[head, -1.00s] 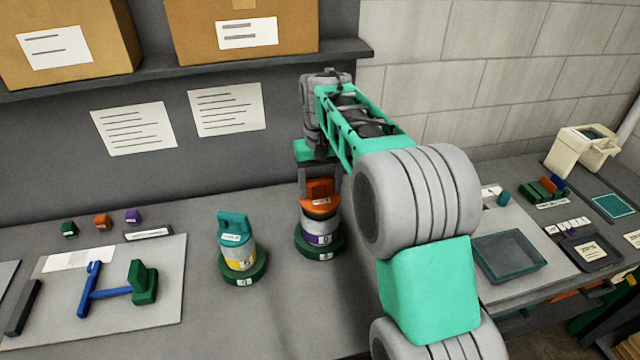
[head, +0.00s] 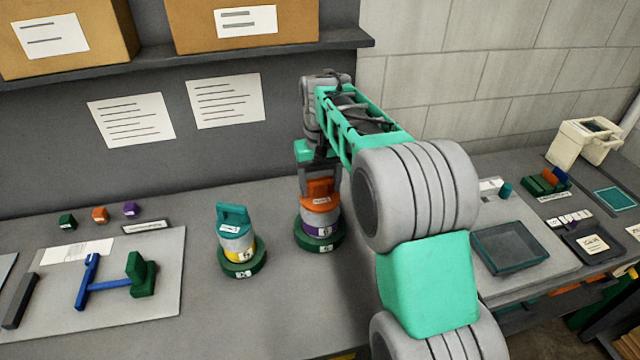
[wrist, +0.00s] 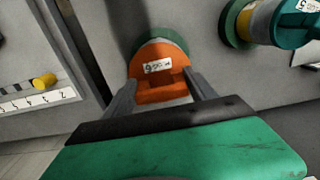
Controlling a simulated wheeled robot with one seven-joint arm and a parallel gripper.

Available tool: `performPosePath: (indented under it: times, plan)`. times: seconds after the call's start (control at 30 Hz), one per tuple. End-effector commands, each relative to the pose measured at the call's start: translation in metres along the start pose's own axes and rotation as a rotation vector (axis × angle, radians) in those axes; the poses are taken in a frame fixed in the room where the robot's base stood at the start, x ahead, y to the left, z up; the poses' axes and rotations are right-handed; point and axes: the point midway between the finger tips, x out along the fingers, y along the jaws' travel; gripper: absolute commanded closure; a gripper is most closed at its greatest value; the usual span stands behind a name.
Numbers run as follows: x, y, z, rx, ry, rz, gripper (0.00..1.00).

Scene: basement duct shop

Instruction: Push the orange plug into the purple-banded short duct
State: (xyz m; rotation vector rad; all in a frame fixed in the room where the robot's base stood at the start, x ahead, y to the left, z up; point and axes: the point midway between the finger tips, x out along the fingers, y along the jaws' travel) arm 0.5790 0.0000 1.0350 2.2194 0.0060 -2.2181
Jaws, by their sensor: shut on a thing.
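The orange plug (head: 319,197) sits at the mouth of the purple-banded short duct (head: 320,229), which stands upright in a green round base (head: 320,241). My gripper (head: 318,183) points down from above and is shut on the plug's orange handle. In the wrist view the orange plug (wrist: 158,78) lies between the two fingers of my gripper (wrist: 160,92), with a white label on its top. The wrist view hides the purple band. How deep the plug sits in the duct is hard to tell.
A yellow-banded duct (head: 239,248) with a teal plug (head: 234,219) stands close by on the left. Bench between the mat and ducts is free.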

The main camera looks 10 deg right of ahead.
Motion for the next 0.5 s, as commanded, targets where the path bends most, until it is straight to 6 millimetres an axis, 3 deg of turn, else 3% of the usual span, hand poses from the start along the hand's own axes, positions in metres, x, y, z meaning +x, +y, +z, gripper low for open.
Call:
performPosePath:
  times: [0.13,0.17,0.43,0.5]
  plan:
    - [-0.0010,0.0000,-0.0002,0.000,0.001,0.000,1.00]
    - [-0.0010,0.0000,-0.0002,0.000,0.001,0.000,0.32]
    - [-0.0006,0.0000,0.0000,0.000,0.000,0.000,0.10]
    - [-0.0006,0.0000,0.0000,0.000,0.000,0.000,0.09]
